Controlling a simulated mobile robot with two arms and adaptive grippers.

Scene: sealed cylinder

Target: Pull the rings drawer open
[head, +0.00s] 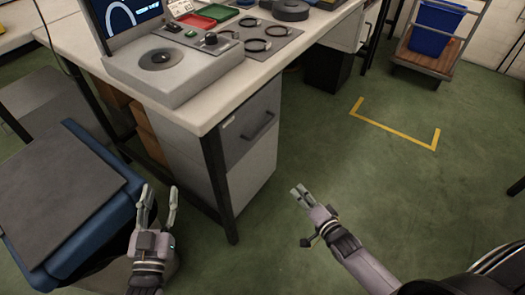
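A grey drawer cabinet stands under the near bench. Its upper drawer front (248,128) has a dark bar handle (258,127) and a small pale label too small to read, so I cannot confirm it is the rings drawer. This drawer looks shut, flush with the plain lower front (255,178). My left gripper (160,190) is open and empty, left of the cabinet beside the blue-edged seat. My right gripper (298,189) is over the floor, right of and below the cabinet, apart from the handle. Its fingers look close together, but the angle hides the gap.
The bench (210,117) holds a grey device (170,68), several dark rings on a grey mat, and red and green trays. A dark bench leg (220,190) stands at the cabinet's left front. Green floor right of the cabinet is clear, with yellow tape (392,130).

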